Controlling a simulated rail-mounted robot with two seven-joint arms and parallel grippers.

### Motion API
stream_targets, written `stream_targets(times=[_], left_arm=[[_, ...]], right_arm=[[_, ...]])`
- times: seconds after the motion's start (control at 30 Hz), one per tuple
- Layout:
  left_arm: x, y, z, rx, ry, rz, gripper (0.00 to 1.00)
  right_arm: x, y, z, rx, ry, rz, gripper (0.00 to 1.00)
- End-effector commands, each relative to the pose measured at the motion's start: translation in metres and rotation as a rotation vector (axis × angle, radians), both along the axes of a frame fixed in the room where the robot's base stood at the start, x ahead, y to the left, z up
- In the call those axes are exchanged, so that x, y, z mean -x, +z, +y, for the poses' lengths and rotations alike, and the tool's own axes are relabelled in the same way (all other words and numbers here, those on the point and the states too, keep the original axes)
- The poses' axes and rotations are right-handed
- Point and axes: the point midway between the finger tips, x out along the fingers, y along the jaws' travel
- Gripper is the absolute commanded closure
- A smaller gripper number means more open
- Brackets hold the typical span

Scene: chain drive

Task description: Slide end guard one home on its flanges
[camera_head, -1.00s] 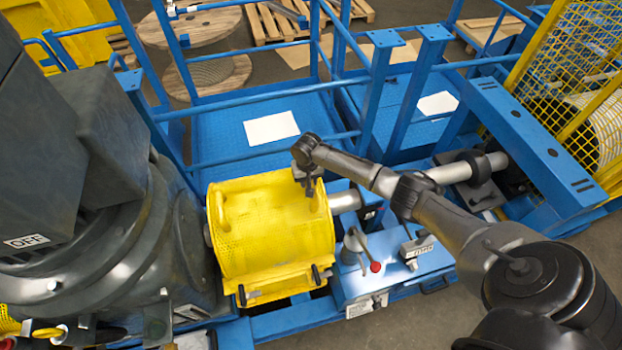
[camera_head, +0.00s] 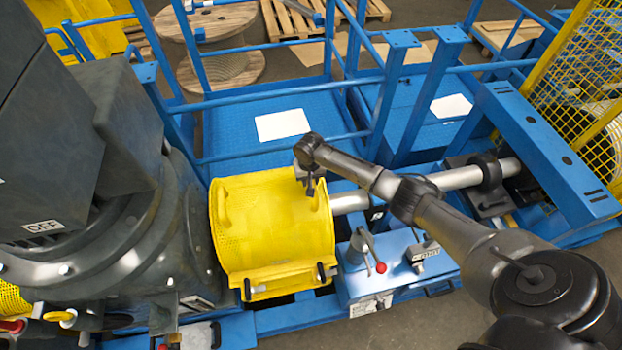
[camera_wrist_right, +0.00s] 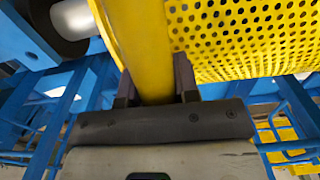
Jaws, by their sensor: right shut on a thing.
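The end guard (camera_head: 270,230) is a yellow perforated curved cover in the middle of the head view. It sits over the shaft line, between the dark motor housing (camera_head: 110,240) and the bare silver shaft (camera_head: 350,201). My right gripper (camera_head: 311,187) is at the guard's upper right. In the right wrist view its fingers (camera_wrist_right: 155,85) are shut around a yellow bar handle, with the perforated sheet beside it. My left gripper is not in view.
A blue block with a red-knobbed lever (camera_head: 380,267) stands right of the guard. Blue railings (camera_head: 270,95) rise behind it. A bearing (camera_head: 487,180) carries the shaft further right. A yellow mesh cage (camera_head: 580,90) stands at the far right.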

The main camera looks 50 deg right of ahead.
Motion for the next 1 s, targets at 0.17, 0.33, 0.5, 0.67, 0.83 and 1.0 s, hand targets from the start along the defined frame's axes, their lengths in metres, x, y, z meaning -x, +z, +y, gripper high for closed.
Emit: stream_targets(times=[0.17,0.33,0.5,0.67,0.83,1.0], left_arm=[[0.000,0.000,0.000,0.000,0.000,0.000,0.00],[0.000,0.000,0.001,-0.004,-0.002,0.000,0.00],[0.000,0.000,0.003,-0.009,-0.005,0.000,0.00],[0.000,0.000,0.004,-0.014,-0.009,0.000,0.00],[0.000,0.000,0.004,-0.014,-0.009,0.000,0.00],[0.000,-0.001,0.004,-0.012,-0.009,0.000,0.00]], right_arm=[[-0.001,0.001,0.001,-0.002,0.002,-0.003,0.58],[0.000,0.000,0.000,0.000,0.001,-0.001,0.42],[0.000,0.000,0.000,0.000,0.000,0.000,0.41],[0.000,0.005,-0.001,0.000,0.000,-0.001,0.41],[0.000,0.027,0.000,0.000,0.002,-0.002,0.41],[-0.001,0.061,0.000,0.001,0.002,-0.004,0.41]])
